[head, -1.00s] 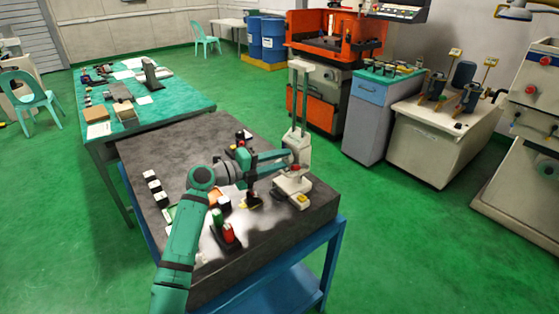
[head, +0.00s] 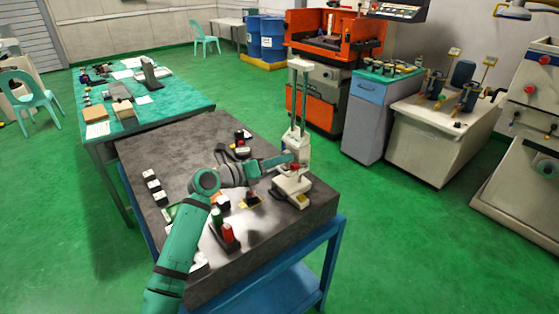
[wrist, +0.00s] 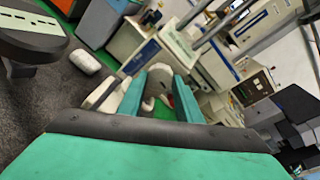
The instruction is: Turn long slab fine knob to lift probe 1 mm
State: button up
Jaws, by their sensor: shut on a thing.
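A pale grey height stand (head: 291,189) with tall twin posts (head: 303,90) stands near the right edge of the dark granite slab (head: 190,140). A small red part (head: 295,167) shows low on the stand. My gripper (head: 287,159) reaches the stand from the left, at the height of its lower body. In the wrist view my gripper (wrist: 157,84) has its two green fingers on either side of a rounded grey knob (wrist: 155,98), shut on it. A bit of red shows beside the knob. The knob's far side and any scale reading are hidden or too small to read.
Red and green blocks (head: 228,233) stand at the front of the slab under my arm. Several small black-and-white blocks (head: 154,186) line its left side. A yellow-based piece (head: 252,200) lies left of the stand. A green-topped table (head: 180,98) stands behind.

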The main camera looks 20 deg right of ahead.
jog(key=shift+f, duration=0.1)
dwell(0.3)
jog(key=o, duration=0.8)
jog(key=shift+c, duration=0.2)
jog(key=shift+a, duration=0.1)
jog(key=v, duration=1)
jog(key=shift+s+a, duration=0.2)
jog(key=shift+a, duration=0.05)
jog(key=shift+d, duration=0.1)
